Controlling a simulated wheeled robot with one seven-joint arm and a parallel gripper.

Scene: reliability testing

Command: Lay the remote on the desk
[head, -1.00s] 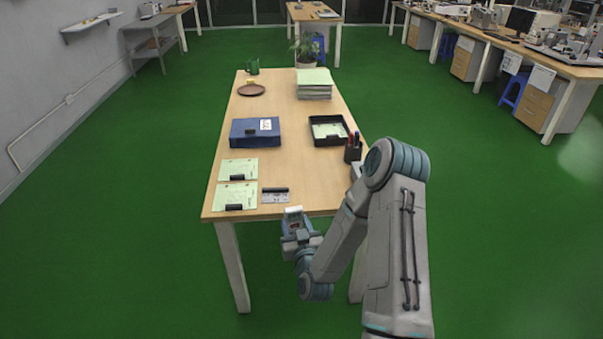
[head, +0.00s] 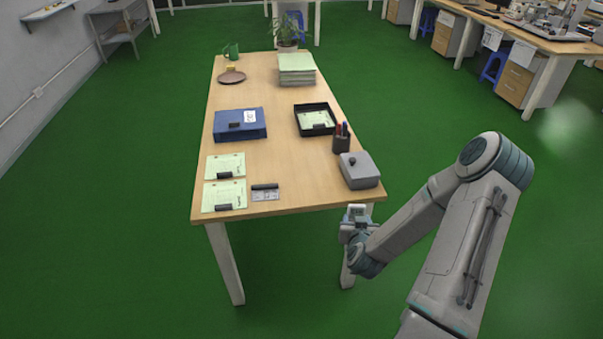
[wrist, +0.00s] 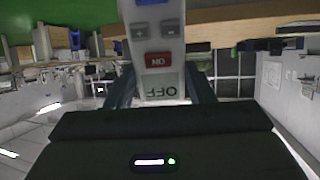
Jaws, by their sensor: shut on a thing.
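The remote (wrist: 158,40) is pale, with grey and blue buttons, a red ON button and a greenish OFF area. It stands between the fingers of my gripper (wrist: 162,88) in the wrist view. My gripper (head: 356,222) is shut on it, and it shows small and pale in the head view (head: 357,211). My gripper is just off the front right corner of the wooden desk (head: 290,165), apart from the desktop as far as I can tell.
A grey lidded box (head: 359,170) sits at the desk's front right, near my gripper. Behind it are a pen cup (head: 341,144) and a black tray (head: 299,121). Clipped papers (head: 222,195) and a small card (head: 266,196) lie front left. The desktop's middle is free.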

